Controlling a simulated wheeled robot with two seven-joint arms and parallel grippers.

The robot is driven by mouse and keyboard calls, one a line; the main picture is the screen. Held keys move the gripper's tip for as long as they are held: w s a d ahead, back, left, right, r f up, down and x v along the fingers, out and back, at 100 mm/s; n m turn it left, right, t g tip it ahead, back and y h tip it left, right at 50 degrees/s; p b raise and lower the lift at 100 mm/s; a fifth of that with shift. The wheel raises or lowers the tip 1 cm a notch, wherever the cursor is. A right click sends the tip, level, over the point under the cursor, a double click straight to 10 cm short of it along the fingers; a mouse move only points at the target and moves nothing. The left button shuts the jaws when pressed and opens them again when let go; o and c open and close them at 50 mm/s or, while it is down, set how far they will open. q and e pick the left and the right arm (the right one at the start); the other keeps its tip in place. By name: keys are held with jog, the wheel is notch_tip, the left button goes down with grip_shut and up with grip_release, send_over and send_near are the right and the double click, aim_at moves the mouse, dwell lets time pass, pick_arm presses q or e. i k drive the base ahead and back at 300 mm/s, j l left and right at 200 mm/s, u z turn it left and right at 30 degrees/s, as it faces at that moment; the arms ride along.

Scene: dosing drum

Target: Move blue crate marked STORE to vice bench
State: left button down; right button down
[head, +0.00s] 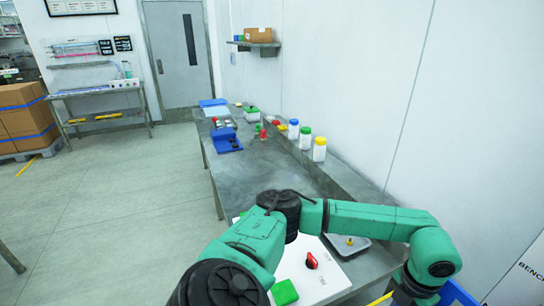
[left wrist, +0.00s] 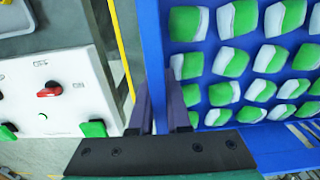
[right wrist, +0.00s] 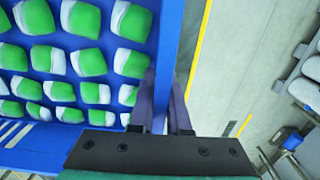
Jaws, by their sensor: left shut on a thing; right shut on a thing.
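A blue crate (left wrist: 152,45) fills the right half of the left wrist view, and it also shows in the right wrist view (right wrist: 166,30). Rows of green-and-white pieces lie in it. Its STORE marking does not show. My left gripper (left wrist: 160,115) is shut on one side wall of the crate. My right gripper (right wrist: 162,112) is shut on the opposite wall. In the head view only a blue corner (head: 456,292) shows at the lower right, behind my green arm, and neither gripper's fingers can be made out. I cannot identify the vice bench; a wall sign reading "BENCH" is cut off at the right.
A white control box (head: 326,284) with a red knob and green button stands close beside the crate's left side. A long grey bench (head: 262,165) along the wall holds jars and blue trays. Open floor (head: 110,190) lies left; boxes (head: 25,118) stand on a pallet.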

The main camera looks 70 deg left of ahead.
aim_at(260, 172)
jog(key=k+j, duration=0.15)
jog(key=k, duration=0.5)
jog(key=k+j, duration=0.1)
jog(key=j, duration=0.45)
jog(key=k+j, duration=0.1)
jog(key=j, duration=3.35)
jog(key=i+j, duration=0.15)
jog(key=j, duration=0.9)
jog(key=i+j, duration=0.1)
jog(key=i, duration=0.25)
jog(key=i+j, duration=0.15)
jog(key=i, duration=0.2)
